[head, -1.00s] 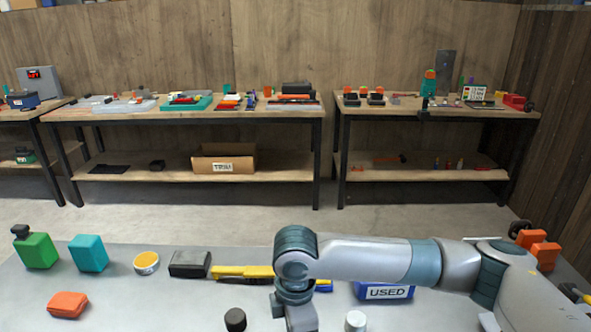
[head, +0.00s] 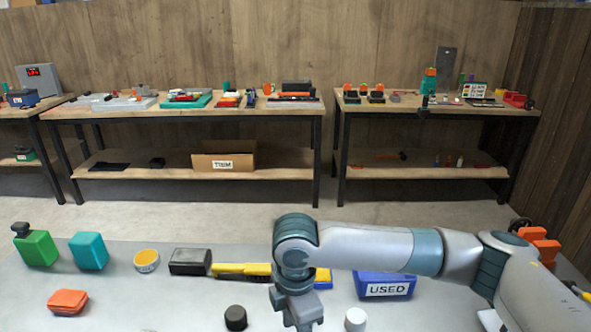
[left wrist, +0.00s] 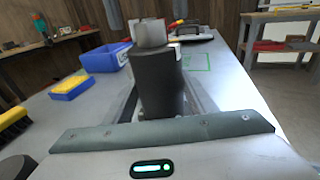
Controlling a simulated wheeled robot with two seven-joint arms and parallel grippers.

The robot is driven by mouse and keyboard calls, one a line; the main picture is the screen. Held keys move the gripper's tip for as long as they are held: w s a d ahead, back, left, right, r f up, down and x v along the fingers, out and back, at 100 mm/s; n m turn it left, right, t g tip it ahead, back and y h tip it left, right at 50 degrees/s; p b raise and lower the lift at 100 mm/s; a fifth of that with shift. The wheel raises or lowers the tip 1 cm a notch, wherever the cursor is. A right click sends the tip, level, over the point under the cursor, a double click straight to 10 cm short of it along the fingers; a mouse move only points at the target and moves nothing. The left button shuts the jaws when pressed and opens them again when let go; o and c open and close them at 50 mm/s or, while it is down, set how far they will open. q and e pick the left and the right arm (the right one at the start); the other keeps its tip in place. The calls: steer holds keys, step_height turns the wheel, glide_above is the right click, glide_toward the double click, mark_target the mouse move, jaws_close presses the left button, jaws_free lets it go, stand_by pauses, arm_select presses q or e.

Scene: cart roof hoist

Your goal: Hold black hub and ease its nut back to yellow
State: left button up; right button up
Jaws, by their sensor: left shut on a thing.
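The black hub (left wrist: 158,80) stands upright in the middle of the left wrist view, with a grey nut-like piece (left wrist: 151,33) on its top. My left gripper (left wrist: 158,105) is shut around the hub's lower part; it is outside the head view. My right arm reaches in from the right in the head view, and its gripper (head: 301,310) points down, with its fingertips cut off by the lower edge. Two grey upright parts above the nut in the left wrist view may be its fingers. I cannot make out a yellow mark on the hub.
A blue USED bin (head: 384,286), a blue-and-yellow sponge (left wrist: 72,87) and a yellow brush (head: 241,270) lie behind the hub area. A black cap (head: 235,318) and a white cap (head: 356,319) stand near the front.

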steer(key=shift+r, duration=2.1)
arm_select(q)
steer(key=o, duration=1.4)
steer(key=shift+r+b+v, duration=0.2)
steer(key=shift+b+v, duration=0.25)
steer(key=shift+v, duration=1.3)
steer(key=shift+r+b+v, duration=0.2)
steer(key=shift+b+v, duration=0.25)
steer(key=shift+v, duration=1.35)
arm_select(e)
steer(key=shift+f, duration=0.9)
arm_select(q)
steer(key=shift+s+a+r, duration=0.1)
steer(key=shift+a+r, duration=0.1)
steer(key=shift+a, duration=0.2)
arm_select(e)
steer(key=shift+f, duration=0.15)
